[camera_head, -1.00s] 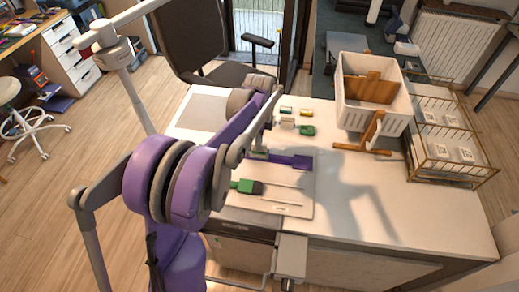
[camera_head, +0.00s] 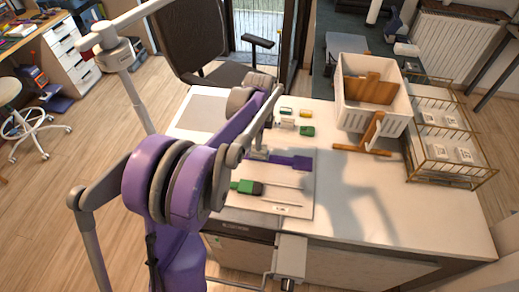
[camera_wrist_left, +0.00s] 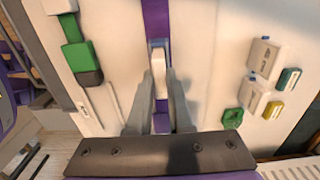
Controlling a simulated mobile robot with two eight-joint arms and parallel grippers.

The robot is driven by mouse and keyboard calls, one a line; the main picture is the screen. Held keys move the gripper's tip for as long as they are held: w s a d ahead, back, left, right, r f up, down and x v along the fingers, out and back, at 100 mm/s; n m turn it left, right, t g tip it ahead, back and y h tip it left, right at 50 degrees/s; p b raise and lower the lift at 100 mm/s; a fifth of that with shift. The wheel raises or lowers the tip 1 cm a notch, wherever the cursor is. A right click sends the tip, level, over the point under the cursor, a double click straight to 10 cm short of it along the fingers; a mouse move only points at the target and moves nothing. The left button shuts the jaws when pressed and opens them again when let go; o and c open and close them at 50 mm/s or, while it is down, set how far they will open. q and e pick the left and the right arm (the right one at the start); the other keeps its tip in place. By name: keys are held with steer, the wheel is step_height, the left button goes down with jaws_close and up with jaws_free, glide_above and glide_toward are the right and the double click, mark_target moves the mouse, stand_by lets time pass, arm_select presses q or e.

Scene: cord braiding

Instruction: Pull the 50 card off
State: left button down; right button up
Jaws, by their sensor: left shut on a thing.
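My left gripper (camera_head: 261,152) reaches down to the pale board (camera_head: 300,204) on the table, largely hidden behind my arm. In the left wrist view its fingers (camera_wrist_left: 161,84) are shut on a narrow pale piece (camera_wrist_left: 158,62), which stands over a purple strip (camera_wrist_left: 156,18). The strip's purple end (camera_head: 297,162) shows beyond the gripper in the head view. A green block with a dark end (camera_head: 246,187) lies on the board, nearer the front. I cannot read a 50 on any card.
Small white, yellow and green pieces (camera_head: 307,131) lie behind the board. A white crate (camera_head: 365,113), a wooden stand (camera_head: 372,133) and a brass wire rack (camera_head: 452,172) stand at the right. The table's front right (camera_head: 420,215) is clear.

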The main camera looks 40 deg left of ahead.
arm_select(q)
steer(key=shift+r+p, duration=1.55)
steer(key=shift+r, duration=1.1)
